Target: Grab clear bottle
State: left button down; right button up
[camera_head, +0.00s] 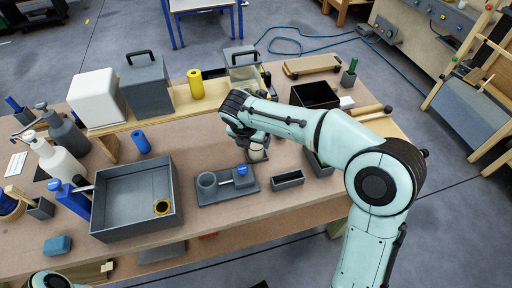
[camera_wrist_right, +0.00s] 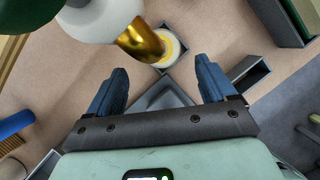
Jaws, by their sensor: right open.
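A small pale, see-through bottle (camera_head: 258,154) stands on the table directly below my right gripper (camera_head: 256,142) in the head view, partly hidden by it. In the right wrist view a round, pale-rimmed thing with yellowish contents (camera_wrist_right: 168,47) lies just beyond the fingertips and looks like this bottle from above. There my right gripper (camera_wrist_right: 162,68) is open, its two blue fingers apart with nothing held between them. Whether the fingers reach around the bottle cannot be told. My left gripper is out of view.
A white rounded thing with a gold cylinder (camera_wrist_right: 140,42) looms close in the right wrist view. A grey holder (camera_head: 225,193) and small tray (camera_head: 288,179) stand nearby. A large grey tray (camera_head: 132,230) and white pump bottle (camera_head: 62,160) are left. A yellow cylinder (camera_head: 195,84) stands behind.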

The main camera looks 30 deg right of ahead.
aim_at(256, 145)
jog(key=x, duration=0.4)
jog(key=shift+d+f, duration=0.1)
jog(key=shift+d, duration=0.2)
jog(key=c, duration=1.2)
jog(key=shift+w, duration=0.1)
jog(key=shift+c, duration=0.2)
